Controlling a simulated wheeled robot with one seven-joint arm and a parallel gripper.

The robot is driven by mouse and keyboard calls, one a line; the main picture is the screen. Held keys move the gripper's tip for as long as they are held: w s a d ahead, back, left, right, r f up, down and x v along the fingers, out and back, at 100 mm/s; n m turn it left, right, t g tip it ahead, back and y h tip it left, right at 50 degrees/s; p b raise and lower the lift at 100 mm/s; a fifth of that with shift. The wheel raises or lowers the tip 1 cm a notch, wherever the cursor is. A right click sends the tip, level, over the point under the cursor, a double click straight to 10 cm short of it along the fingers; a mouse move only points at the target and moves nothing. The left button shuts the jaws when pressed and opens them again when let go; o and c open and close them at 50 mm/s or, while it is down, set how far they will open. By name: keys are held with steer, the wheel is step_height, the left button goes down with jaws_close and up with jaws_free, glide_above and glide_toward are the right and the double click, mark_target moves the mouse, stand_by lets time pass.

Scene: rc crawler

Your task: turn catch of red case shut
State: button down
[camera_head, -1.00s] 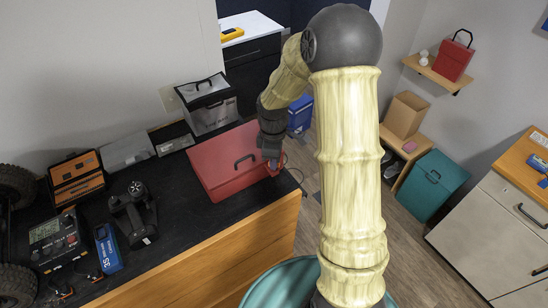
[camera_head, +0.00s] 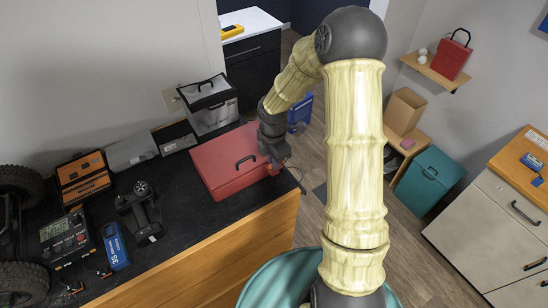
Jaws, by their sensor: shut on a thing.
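The red case (camera_head: 222,165) lies closed and flat on the black counter, with a dark handle (camera_head: 245,161) on its lid. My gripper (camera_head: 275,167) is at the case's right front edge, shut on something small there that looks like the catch. The catch itself is mostly hidden by the gripper and too small to make out. My arm comes from the right over the floor and bends down to the case's right end.
A grey box (camera_head: 208,103) stands behind the case. A black controller (camera_head: 140,212), a blue battery pack (camera_head: 114,245) and a charger (camera_head: 64,236) are to the left. The counter's front edge (camera_head: 232,221) runs close to the case.

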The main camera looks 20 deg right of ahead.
stand_by(0.4)
steer(key=c, duration=1.5)
jaws_free()
